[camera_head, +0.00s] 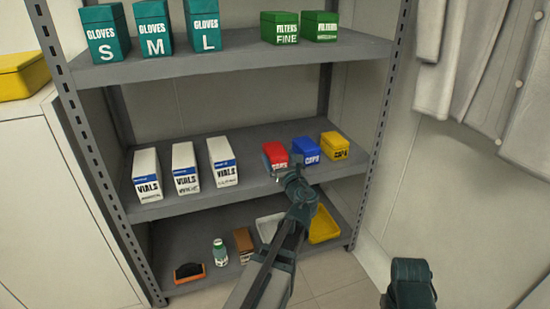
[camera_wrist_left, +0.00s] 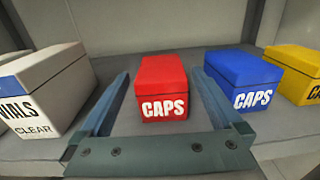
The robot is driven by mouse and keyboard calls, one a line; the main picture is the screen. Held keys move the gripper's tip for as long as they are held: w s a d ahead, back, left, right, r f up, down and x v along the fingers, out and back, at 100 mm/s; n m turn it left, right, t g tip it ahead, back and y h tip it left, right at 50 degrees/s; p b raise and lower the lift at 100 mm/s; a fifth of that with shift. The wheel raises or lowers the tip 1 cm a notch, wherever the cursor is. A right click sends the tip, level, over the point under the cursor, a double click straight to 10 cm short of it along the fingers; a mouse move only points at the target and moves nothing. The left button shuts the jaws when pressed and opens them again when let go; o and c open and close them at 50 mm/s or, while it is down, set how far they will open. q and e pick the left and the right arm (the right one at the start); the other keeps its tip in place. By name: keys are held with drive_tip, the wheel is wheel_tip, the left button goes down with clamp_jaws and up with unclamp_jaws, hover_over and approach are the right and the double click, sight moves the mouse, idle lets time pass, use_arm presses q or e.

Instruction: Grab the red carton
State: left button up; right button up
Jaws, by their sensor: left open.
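The red carton (camera_head: 275,154) stands on the middle shelf, left of the blue carton. In the left wrist view the red carton (camera_wrist_left: 163,88) is upright, with "CAPS" on its front. My left gripper (camera_head: 279,171) is at the carton's front and hides part of it in the head view. In the left wrist view its fingers (camera_wrist_left: 159,74) are open, one on each side of the red carton, with a visible gap on both sides. The gripper is empty.
A blue carton (camera_wrist_left: 244,80) stands close right of the right finger, with a yellow carton (camera_head: 334,146) beyond. White vials boxes (camera_head: 222,161) stand left. The upper shelf (camera_head: 230,62) is overhead.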

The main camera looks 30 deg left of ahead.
sight(275, 149)
use_arm(q)
drive_tip(key=x, duration=0.5)
drive_tip(key=shift+w, duration=0.15)
drive_tip(key=c, duration=1.3)
